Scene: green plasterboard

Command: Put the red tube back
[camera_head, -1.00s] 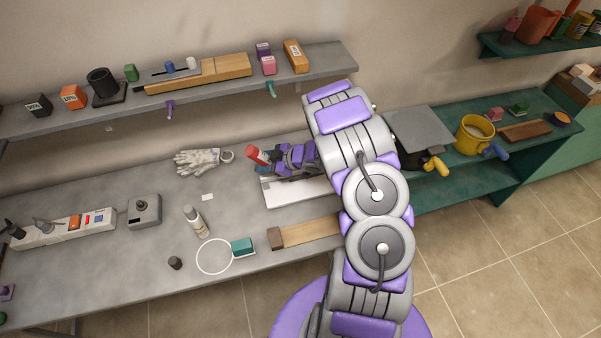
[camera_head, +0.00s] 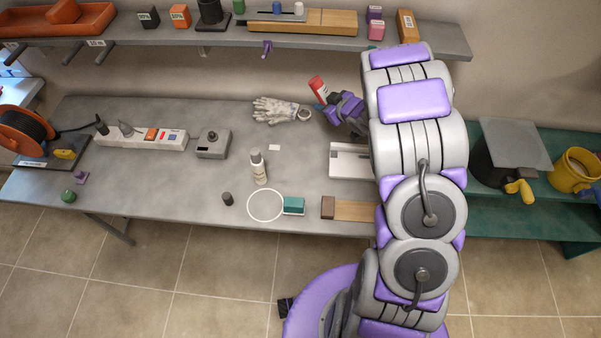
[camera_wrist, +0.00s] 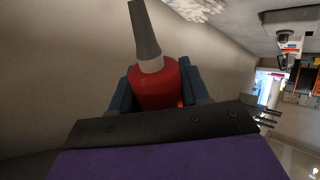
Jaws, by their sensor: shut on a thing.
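The red tube (camera_head: 317,88) is held in my gripper (camera_head: 324,101), above the back of the grey workbench, to the right of the white glove. In the head view it stands tilted, with its red end up. In the wrist view the red tube (camera_wrist: 157,86) shows its grey tapered nozzle and pale collar, and my gripper's (camera_wrist: 158,92) dark blue fingers are closed on both sides of it. The lower part of the tube is hidden by my gripper.
The grey workbench (camera_head: 120,170) holds a glove (camera_head: 280,110), a white bottle (camera_head: 258,168), a power strip (camera_head: 140,137), a white tray (camera_head: 350,160) and a white ring (camera_head: 265,205). A wall shelf (camera_head: 220,43) runs above. A green bench (camera_head: 520,212) stands at right.

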